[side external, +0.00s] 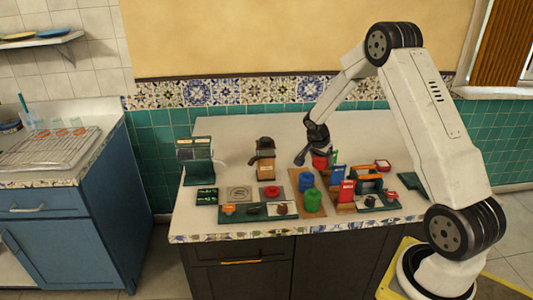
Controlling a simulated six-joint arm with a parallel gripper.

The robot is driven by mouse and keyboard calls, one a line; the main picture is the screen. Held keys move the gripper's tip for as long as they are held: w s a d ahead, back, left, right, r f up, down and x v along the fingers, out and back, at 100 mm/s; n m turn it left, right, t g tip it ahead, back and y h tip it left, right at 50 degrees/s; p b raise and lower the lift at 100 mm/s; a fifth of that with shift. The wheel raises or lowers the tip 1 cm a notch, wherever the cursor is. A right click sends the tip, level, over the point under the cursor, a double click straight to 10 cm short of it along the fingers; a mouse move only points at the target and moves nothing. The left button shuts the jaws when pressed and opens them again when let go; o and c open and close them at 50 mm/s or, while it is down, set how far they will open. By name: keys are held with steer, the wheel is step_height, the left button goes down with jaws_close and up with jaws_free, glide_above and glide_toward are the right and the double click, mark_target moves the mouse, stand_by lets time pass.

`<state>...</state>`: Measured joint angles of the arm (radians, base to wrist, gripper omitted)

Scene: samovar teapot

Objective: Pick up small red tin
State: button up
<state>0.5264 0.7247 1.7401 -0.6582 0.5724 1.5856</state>
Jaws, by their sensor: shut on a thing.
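A small red tin (320,162) is at the back of the worktop, right at my gripper (312,155). My gripper points down and is shut on the red tin, though the fingers are small and partly dark in this view. The tin's upper part is hidden by the gripper. I cannot tell whether the tin touches the worktop.
A blue and a green canister (313,201) stand on a brown board in front. A dark grinder (265,160) is to the left. Red packets (346,191) and an orange-handled caddy (369,180) are to the right. The back left worktop (230,130) is clear.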

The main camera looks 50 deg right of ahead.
steer(key=shift+s+a+r, duration=0.15)
steer(key=shift+s+a, duration=0.05)
steer(key=shift+s, duration=0.1)
stand_by(0.5)
